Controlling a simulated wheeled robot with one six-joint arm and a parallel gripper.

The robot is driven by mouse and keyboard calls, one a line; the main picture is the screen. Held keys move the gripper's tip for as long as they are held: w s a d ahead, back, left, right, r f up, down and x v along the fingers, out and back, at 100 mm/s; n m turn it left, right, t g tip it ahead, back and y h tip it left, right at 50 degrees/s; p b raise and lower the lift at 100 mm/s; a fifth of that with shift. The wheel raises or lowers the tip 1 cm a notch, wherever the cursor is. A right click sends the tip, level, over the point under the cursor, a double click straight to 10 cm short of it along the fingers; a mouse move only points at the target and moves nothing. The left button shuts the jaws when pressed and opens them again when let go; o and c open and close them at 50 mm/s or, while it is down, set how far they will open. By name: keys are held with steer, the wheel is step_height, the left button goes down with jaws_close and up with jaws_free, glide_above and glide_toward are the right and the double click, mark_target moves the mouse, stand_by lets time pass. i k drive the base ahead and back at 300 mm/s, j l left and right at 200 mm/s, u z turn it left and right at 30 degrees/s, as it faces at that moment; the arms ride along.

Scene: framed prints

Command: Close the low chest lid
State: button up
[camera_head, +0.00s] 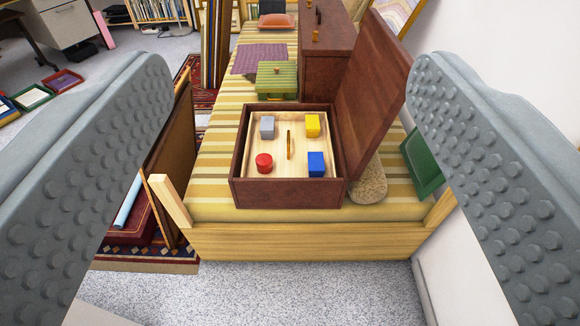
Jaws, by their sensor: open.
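The low chest (285,196) is a reddish-brown wooden box on a striped bench, in the middle of the head view. Its lid (372,85) stands open, hinged on the right side and leaning up and to the right. Inside, on a pale wooden floor, are a grey block (267,127), a yellow block (312,125), a red cylinder (264,163), a blue block (316,164) and a thin upright golden piece (290,145). My gripper (290,100) is open, its two studded grey fingers wide apart at the left and right edges. Nothing is between them up close.
A taller brown chest (325,50) stands behind the lid. A green striped box (277,79) and a purple cloth (260,58) lie behind the low chest. A tan stone-like object (369,182) and a green panel (421,163) are right of it. Framed boards (170,150) lean at left.

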mark_target(371, 95)
steer(key=i+l, duration=0.15)
steer(key=i, duration=0.3)
steer(key=i+l, duration=0.1)
steer(key=i, duration=0.35)
steer(key=l+z, duration=0.05)
